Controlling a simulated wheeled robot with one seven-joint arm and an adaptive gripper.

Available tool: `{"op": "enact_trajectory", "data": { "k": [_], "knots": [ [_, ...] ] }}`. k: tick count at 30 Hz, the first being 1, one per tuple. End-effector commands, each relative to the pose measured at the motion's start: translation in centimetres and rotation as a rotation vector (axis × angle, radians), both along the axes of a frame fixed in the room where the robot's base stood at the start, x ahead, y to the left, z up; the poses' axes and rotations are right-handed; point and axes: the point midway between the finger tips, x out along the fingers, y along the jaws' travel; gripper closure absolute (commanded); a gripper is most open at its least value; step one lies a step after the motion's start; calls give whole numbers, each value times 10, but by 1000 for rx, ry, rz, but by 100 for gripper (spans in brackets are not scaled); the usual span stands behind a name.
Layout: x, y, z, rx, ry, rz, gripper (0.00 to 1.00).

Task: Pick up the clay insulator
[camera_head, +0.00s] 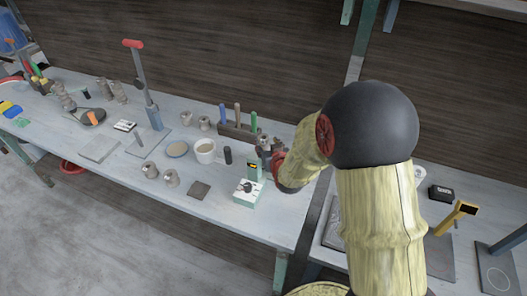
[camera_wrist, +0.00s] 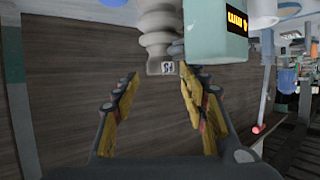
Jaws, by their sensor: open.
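A ribbed grey-beige clay insulator (camera_wrist: 158,28) shows at the top of the wrist view, with a small dark-on-white label on its end. The top edge of the picture cuts it off. My gripper (camera_wrist: 159,80) is open and empty, its two yellow-padded fingers apart, just short of the insulator's labelled end. In the head view my gripper (camera_head: 266,150) is small and partly hidden by my arm, so I cannot make out that insulator there.
A pale green device with a yellow-on-black display (camera_wrist: 216,35) stands close to the insulator's right side in the wrist view. On the bench (camera_head: 225,210) are a white cup (camera_head: 205,150), a black cylinder (camera_head: 228,155), a tool rack (camera_head: 237,131) and a lever press (camera_head: 145,85). A dark wall rises behind.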

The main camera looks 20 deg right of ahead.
Motion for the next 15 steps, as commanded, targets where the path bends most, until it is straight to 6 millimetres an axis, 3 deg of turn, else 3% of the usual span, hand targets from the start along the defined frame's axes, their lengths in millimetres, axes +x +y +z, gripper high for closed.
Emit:
{"op": "enact_trajectory", "data": {
  "k": [5, 15],
  "knots": [
    [8, -1, -5, 0, 2, 0, 56],
    [46, -4, -21, 0, 2, 0, 56]
  ]
}}
